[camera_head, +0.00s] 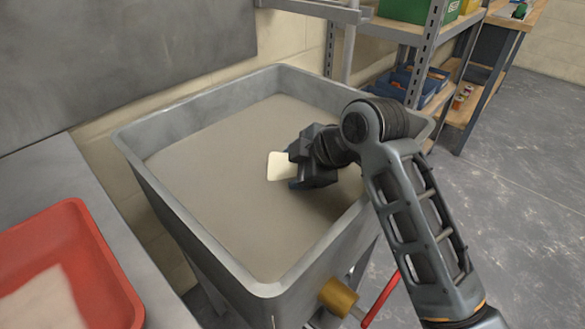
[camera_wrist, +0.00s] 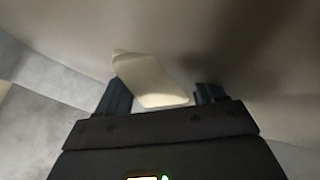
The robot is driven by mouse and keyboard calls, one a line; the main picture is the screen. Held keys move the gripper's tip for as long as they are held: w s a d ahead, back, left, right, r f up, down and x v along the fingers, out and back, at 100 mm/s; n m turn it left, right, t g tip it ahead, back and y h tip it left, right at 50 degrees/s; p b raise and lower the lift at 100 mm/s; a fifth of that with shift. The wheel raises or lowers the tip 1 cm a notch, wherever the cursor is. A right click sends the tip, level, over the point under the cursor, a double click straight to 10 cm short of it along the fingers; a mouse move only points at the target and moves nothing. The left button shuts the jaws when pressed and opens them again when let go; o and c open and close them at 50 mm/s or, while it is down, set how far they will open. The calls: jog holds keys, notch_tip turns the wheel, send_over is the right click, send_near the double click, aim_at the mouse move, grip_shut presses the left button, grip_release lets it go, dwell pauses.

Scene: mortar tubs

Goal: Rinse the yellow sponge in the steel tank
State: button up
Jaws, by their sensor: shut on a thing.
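The steel tank (camera_head: 190,228) stands in the middle of the head view, filled with a grey-brown, even surface. My gripper (camera_head: 293,168) reaches into the tank from the right, low over that surface. It is shut on a pale cream sponge (camera_head: 279,166), which sticks out to the left of the jaws. In the wrist view the sponge (camera_wrist: 150,80) shows between the two dark fingers (camera_wrist: 163,98), tilted. I cannot tell whether the sponge touches the surface in the tank. The sponge looks pale rather than strongly yellow.
A red tray (camera_head: 118,285) with a pale patch inside sits on a grey bench (camera_head: 90,185) at the left. A brass valve (camera_head: 338,297) with a red lever (camera_head: 381,298) is on the tank's front. Metal shelving (camera_head: 425,55) with bins stands behind. Open floor lies right.

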aim_at(293, 166)
jog(key=shift+r, duration=0.1)
jog(key=shift+r+p, duration=6.9)
jog(key=shift+r, duration=1.45)
jog(key=shift+r, duration=0.1)
notch_tip(293, 166, up, 4)
jog(key=p, duration=0.3)
